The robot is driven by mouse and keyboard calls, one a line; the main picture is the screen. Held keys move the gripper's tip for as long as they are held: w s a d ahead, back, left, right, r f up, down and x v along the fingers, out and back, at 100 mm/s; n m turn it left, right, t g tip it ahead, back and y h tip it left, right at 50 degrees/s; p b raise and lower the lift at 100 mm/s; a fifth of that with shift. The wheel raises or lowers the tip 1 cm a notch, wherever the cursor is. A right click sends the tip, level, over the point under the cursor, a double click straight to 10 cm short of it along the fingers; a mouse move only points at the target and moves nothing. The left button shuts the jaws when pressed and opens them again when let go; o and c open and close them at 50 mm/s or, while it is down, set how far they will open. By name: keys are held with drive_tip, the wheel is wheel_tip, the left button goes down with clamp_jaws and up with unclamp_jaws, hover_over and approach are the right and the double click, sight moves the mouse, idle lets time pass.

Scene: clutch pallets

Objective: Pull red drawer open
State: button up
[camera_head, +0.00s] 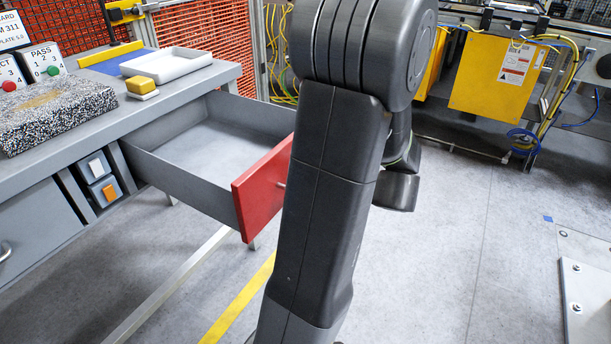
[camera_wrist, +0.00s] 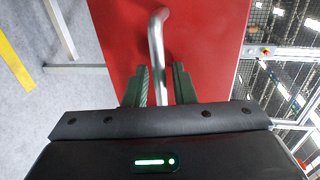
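The red drawer (camera_head: 262,192) has a red front and a grey, empty tray-like inside. It stands pulled well out from the grey bench at left in the head view. Its red front (camera_wrist: 205,45) fills the middle of the wrist view, with a curved metal handle (camera_wrist: 156,45) on it. My gripper (camera_wrist: 161,72) has its two green fingers on either side of the handle, with a narrow red gap showing beside it. The fingers look open around the handle, not clamped. In the head view my arm hides the gripper and most of the handle.
The bench (camera_head: 75,162) carries a rough speckled block (camera_head: 50,112), a white tray (camera_head: 166,66) and a yellow sponge-like block (camera_head: 140,85). Small grey boxes (camera_head: 97,178) sit in a niche below. The floor (camera_head: 460,250) to the right is mostly clear.

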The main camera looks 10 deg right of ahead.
drive_tip(key=shift+d, duration=0.15)
drive_tip(key=p+v, duration=0.2)
drive_tip(key=v, duration=1.1)
drive_tip(key=shift+s+d, duration=0.2)
drive_tip(key=b+x, duration=0.2)
drive_tip(key=x, duration=1.2)
drive_tip(key=shift+a+r, duration=0.1)
